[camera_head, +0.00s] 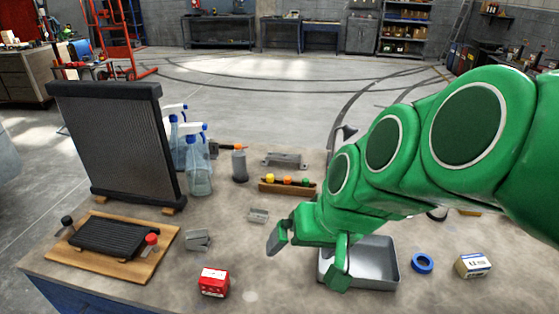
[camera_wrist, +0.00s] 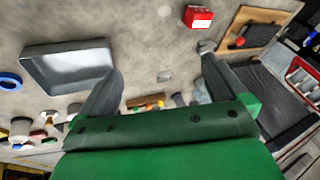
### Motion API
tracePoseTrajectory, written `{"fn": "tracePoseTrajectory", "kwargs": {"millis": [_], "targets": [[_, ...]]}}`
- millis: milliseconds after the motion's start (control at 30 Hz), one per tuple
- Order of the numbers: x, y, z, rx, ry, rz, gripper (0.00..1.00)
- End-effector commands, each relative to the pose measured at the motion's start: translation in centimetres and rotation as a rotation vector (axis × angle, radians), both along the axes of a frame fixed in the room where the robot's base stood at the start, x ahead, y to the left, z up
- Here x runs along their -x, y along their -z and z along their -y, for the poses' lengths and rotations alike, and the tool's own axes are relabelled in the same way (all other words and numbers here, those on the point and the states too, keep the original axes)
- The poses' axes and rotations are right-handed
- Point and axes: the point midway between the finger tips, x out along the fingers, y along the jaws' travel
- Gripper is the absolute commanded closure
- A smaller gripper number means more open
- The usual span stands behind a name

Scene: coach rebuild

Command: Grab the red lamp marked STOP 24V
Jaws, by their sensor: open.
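A small red block-shaped thing (camera_head: 213,282) with a white label stands near the front edge of the bench; it fits the red lamp, but I cannot read its marking. It also shows at the top of the wrist view (camera_wrist: 198,17). My gripper (camera_head: 305,262) is open and empty above the bench, to the right of the red lamp and apart from it. In the wrist view my gripper (camera_wrist: 160,65) has its fingers spread, with bare bench between them and the red lamp beyond the right fingertip.
A metal tray (camera_head: 391,267) sits close under my gripper's right side. A blue ring (camera_head: 422,263) and a small labelled box (camera_head: 472,265) lie right of it. A wooden board (camera_head: 155,267), a radiator (camera_head: 115,145) and spray bottles (camera_head: 199,175) stand left. Bench around the lamp is clear.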

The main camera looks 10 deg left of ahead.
Motion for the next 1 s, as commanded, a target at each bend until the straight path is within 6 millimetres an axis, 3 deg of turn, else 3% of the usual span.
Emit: {"fn": "tracePoseTrajectory", "kwargs": {"millis": [33,200,500,700,1000], "targets": [[-0.6,-0.3,-1.9,-0.033,-0.019,0.029,0.01],[-2.7,-1.9,-7.4,-0.150,-0.043,0.134,0.01],[-5.0,-4.7,-15.7,-0.325,-0.029,0.287,0.01],[-6.0,-6.0,-20.0,-0.406,0.019,0.374,0.01],[-6.6,-6.4,-24.4,-0.457,0.123,0.481,0.01]]}}
